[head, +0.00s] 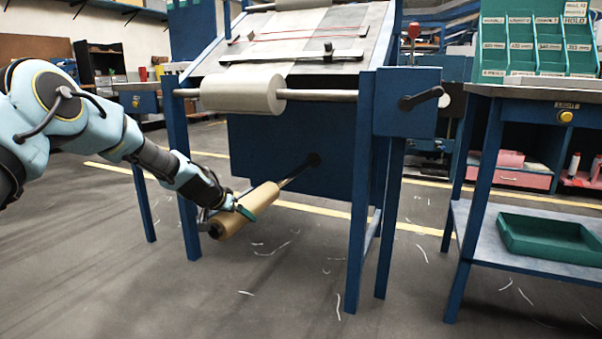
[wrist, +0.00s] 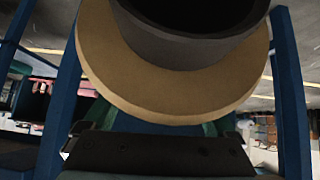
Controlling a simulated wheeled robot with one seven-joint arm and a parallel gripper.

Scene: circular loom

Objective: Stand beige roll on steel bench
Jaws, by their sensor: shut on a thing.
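The beige roll (head: 250,208) is low in front of the loom, tilted, on or in line with a dark rod (head: 298,172) that reaches to the loom's blue panel. I cannot tell how far the rod runs inside it. My gripper (head: 238,210) is shut on the roll near its close end. In the wrist view, the roll's end face (wrist: 115,75) and dark core (wrist: 190,45) fill the upper middle, with green fingertips at both sides below. A bench with a grey steel-looking top (head: 535,93) stands at the right.
The blue-framed loom (head: 360,200) carries a pale roll (head: 243,94) on its upper bar. Green bins (head: 540,45) stand at the back of the bench top. A green tray (head: 550,238) lies on its lower shelf. Floor between loom and bench is open, with scattered threads.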

